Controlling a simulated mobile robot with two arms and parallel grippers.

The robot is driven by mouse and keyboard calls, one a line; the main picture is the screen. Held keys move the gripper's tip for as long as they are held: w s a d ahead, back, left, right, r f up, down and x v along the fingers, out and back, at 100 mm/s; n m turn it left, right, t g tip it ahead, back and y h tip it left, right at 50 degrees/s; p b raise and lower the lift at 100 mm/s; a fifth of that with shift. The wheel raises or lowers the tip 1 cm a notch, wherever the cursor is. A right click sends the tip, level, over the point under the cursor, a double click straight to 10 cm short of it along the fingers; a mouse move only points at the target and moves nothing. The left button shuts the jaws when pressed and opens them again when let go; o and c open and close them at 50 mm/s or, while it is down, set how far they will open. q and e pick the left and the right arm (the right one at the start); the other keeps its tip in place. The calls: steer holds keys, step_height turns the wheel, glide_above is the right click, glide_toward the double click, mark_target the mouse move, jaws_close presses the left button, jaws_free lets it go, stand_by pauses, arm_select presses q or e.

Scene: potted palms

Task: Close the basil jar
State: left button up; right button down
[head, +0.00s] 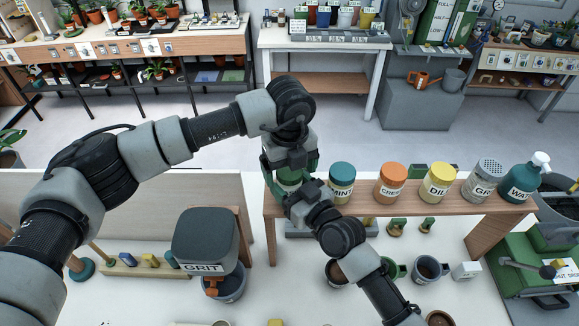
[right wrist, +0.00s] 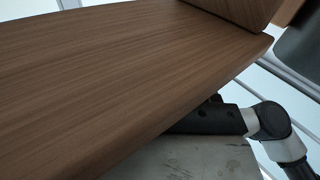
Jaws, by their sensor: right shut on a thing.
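The green jar (head: 289,186) at the left end of the raised wooden shelf is mostly hidden by my two grippers. It matches the basil jar by its place in the row, but no label shows. My left gripper (head: 289,163) points down at the jar's top from above; its fingertips and the lid cannot be told apart. My right gripper (head: 296,197) reaches up from the front and is shut on the jar's body.
The mint (head: 342,184), cress (head: 390,185) and dill (head: 439,182) jars stand right of it on the wooden shelf (head: 340,209), then a grey shaker (head: 483,182) and a water bottle (head: 522,178). A grit container (head: 205,240) stands front left. The shelf also fills the right wrist view (right wrist: 120,70).

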arm_select(q)
steer(key=shift+r, duration=0.1)
step_height(320, 180, up, 12)
stand_by(0.6)
arm_select(e)
steer(key=shift+c, duration=1)
jaws_free()
